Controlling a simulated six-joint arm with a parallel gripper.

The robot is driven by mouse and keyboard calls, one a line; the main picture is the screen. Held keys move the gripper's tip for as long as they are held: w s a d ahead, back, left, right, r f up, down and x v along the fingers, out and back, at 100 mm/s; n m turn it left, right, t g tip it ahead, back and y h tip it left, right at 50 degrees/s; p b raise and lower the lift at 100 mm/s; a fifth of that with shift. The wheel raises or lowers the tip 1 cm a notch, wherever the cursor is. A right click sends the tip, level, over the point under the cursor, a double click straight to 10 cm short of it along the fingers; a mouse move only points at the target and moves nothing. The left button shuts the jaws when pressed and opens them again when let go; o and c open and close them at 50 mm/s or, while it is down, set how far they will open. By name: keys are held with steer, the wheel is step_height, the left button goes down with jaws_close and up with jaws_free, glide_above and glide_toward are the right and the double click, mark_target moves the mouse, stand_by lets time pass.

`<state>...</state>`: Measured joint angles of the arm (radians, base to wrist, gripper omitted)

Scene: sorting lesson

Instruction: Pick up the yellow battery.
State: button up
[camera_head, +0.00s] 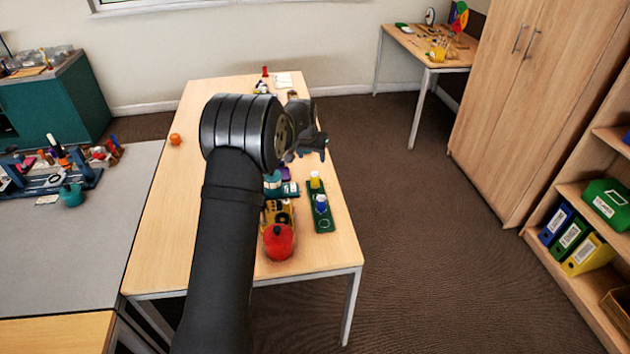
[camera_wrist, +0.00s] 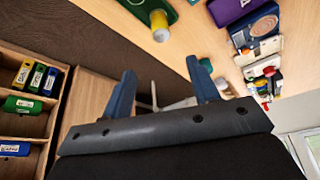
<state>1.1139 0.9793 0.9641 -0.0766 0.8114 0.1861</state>
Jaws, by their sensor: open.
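The yellow battery (camera_head: 315,180) stands on a green tray (camera_head: 324,226) on the wooden table, with a blue battery (camera_head: 321,203) beside it. In the wrist view the yellow battery (camera_wrist: 160,28) shows at the top, on the end of the green tray (camera_wrist: 143,8). My gripper (camera_wrist: 163,82) is open and empty, its two blue-grey fingers wide apart. The yellow battery lies beyond the fingers and apart from them. In the head view my gripper (camera_head: 318,143) is above the table, farther back than the battery and partly hidden by my arm.
A red round-topped object (camera_head: 278,243) and a yellow toy vehicle (camera_head: 272,212) stand left of the tray. Purple and teal items (camera_head: 288,189) lie close behind. An orange ball (camera_head: 175,139) sits at the table's left. The near left tabletop (camera_head: 175,235) is clear.

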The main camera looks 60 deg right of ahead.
mark_target(315, 174)
steer(key=x, duration=0.9)
steer(key=shift+d+f, duration=0.15)
steer(key=shift+f, duration=0.25)
steer(key=shift+x, duration=2.75)
steer(key=shift+w, duration=0.1)
steer(key=c, duration=1.1)
